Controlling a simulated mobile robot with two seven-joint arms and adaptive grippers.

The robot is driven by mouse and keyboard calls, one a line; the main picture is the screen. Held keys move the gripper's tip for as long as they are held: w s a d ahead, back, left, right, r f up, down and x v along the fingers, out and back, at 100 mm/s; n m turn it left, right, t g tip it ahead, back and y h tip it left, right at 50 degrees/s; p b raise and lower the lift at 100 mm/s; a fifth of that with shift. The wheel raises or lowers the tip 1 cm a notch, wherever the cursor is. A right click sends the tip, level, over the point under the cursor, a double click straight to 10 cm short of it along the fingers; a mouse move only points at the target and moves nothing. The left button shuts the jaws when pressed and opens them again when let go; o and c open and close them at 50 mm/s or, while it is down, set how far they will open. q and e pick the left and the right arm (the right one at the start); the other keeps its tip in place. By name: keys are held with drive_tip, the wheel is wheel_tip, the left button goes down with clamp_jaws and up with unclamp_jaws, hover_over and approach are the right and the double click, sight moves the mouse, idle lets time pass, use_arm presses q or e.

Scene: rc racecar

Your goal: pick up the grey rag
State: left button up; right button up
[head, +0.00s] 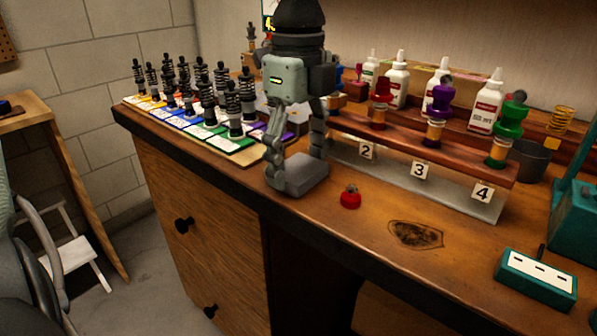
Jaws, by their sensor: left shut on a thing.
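The grey rag (304,181) is a small folded block on the wooden workbench (400,205), near its front edge. My left gripper (297,168) points down from above, with its fingers at both sides of the rag. It is shut on the rag. The rag looks to be at the bench surface; I cannot tell whether it is touching or slightly lifted. The gripper hides part of the rag and some of the bench behind it. My right gripper is not in view.
A red-capped piece (350,198) sits just right of the rag. Behind is a numbered rack (420,170) with coloured shocks and white bottles (397,80). Several black shocks stand on coloured cards (232,143) at left. A teal box (536,278) is at right; the front middle is clear.

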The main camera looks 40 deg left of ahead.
sight(294, 166)
use_arm(q)
drive_tip(key=shift+r, duration=0.4)
drive_tip(key=r, duration=0.3)
drive_tip(key=shift+s+a+r+b, duration=0.1)
drive_tip(key=shift+a+r+b, duration=0.25)
drive_tip(key=shift+r, duration=0.05)
drive_tip(key=s+a+r, duration=0.5)
drive_tip(key=a+r, duration=0.1)
drive_tip(key=a, duration=0.3)
drive_tip(key=shift+s+a+r+b, duration=0.15)
drive_tip(key=shift+s+a+b, duration=0.15)
drive_tip(key=shift+b, duration=0.15)
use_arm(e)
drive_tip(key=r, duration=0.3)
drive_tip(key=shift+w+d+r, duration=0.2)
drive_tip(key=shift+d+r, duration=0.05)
